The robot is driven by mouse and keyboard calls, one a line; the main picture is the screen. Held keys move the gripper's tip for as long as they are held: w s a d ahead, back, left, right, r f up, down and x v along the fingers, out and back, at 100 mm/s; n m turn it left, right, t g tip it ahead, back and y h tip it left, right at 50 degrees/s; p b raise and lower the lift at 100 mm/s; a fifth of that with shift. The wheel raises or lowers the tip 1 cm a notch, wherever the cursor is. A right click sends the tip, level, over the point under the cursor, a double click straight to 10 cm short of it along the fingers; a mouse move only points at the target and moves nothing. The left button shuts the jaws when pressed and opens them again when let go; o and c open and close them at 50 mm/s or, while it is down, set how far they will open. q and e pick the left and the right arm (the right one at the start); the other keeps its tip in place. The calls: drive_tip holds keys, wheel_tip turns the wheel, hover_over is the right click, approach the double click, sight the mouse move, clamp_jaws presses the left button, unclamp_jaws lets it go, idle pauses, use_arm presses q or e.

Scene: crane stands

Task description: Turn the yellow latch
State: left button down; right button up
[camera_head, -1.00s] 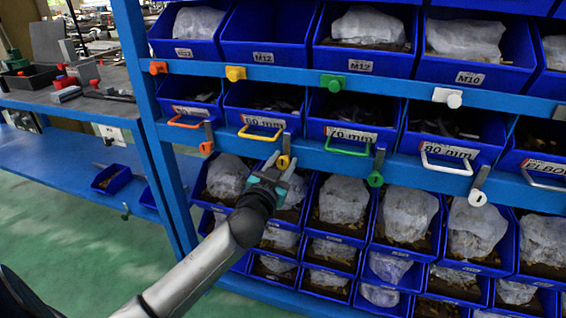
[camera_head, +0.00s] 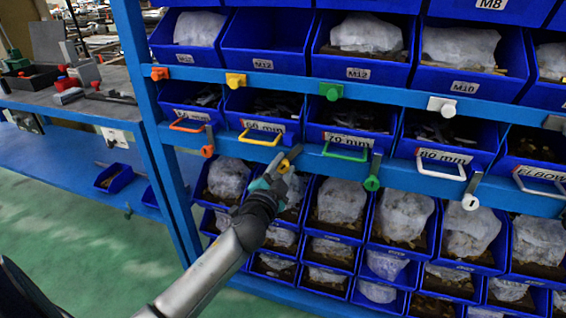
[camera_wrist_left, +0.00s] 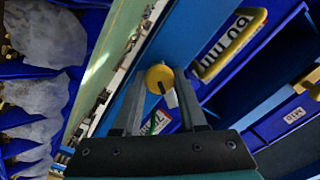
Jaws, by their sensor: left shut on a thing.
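The yellow latch (camera_head: 284,167) sits on the blue rail below the bin with the yellow handle (camera_head: 261,138). My left gripper (camera_head: 284,162) is at this latch, and its jaws are shut on it. In the left wrist view the latch's round yellow knob (camera_wrist_left: 160,77) with a dark slot shows between the two grey fingers. A grey part at the latch tilts to the upper right in the head view; the fingers partly hide it, so lever and finger are hard to tell apart. My right gripper is not in view.
An orange latch (camera_head: 207,151), a green latch (camera_head: 371,183) and a white latch (camera_head: 470,201) sit along the same rail. Blue bins with bagged parts fill the rows above and below. A workbench (camera_head: 75,105) stands at the left, with open green floor in front.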

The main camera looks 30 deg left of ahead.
use_arm(q)
drive_tip(key=m+p, duration=0.1)
drive_tip(key=m, duration=0.3)
drive_tip(key=shift+m, duration=0.4)
drive_tip(key=m+p, duration=0.1)
drive_tip(key=m, duration=0.2)
drive_tip(key=shift+f, duration=0.15)
drive_tip(key=shift+m, duration=1.4)
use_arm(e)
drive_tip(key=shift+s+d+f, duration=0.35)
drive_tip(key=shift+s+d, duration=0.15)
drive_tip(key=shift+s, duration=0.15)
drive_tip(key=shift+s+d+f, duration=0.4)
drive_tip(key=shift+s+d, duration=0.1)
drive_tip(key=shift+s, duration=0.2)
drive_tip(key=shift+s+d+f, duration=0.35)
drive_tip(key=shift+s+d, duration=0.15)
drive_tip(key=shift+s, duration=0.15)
use_arm(q)
drive_tip(key=shift+f, duration=0.1)
drive_tip(key=shift+c, duration=2.3)
unclamp_jaws()
drive_tip(key=shift+s, duration=0.1)
